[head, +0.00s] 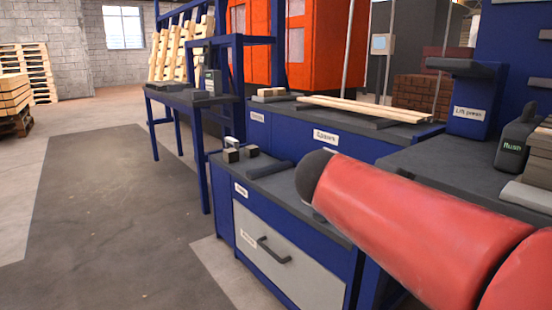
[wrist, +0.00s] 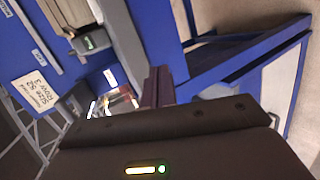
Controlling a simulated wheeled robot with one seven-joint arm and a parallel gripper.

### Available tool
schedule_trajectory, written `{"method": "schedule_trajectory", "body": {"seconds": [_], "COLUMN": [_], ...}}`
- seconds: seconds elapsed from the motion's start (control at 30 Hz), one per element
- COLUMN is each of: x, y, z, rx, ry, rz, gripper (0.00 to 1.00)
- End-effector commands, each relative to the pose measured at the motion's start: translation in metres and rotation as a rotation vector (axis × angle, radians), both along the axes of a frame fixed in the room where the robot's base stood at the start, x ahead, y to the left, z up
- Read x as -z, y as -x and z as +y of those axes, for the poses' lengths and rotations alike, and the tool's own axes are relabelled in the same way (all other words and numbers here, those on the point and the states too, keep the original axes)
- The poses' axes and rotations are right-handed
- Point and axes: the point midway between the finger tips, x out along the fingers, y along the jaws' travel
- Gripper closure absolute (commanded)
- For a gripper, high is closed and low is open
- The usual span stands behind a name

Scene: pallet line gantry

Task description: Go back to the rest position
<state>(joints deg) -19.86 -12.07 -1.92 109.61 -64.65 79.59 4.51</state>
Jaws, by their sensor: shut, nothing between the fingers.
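My red arm reaches in from the lower right of the head view, over the near blue cabinet. My gripper is hidden in the head view. In the wrist view its dark fingers (wrist: 157,86) stand close together, shut and empty, above the wide dark gripper body. Nothing hangs from them.
The near blue cabinet (head: 275,225) has a grey drawer with a dark handle (head: 273,250), and small blocks (head: 240,153) on top. Planks (head: 365,108) lie on the counter behind. A dark "Flush" bottle (head: 514,143) stands at right. The floor at left (head: 110,200) is clear.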

Motion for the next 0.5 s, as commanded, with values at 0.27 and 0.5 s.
{"method": "schedule_trajectory", "body": {"seconds": [0.27, 0.5], "x": [0.062, 0.101], "y": [0.089, 0.146], "z": [0.007, 0.055], "rx": [0.023, 0.082], "ry": [-0.526, -0.995], "rz": [0.025, -0.106], "gripper": [1.0, 1.0]}}
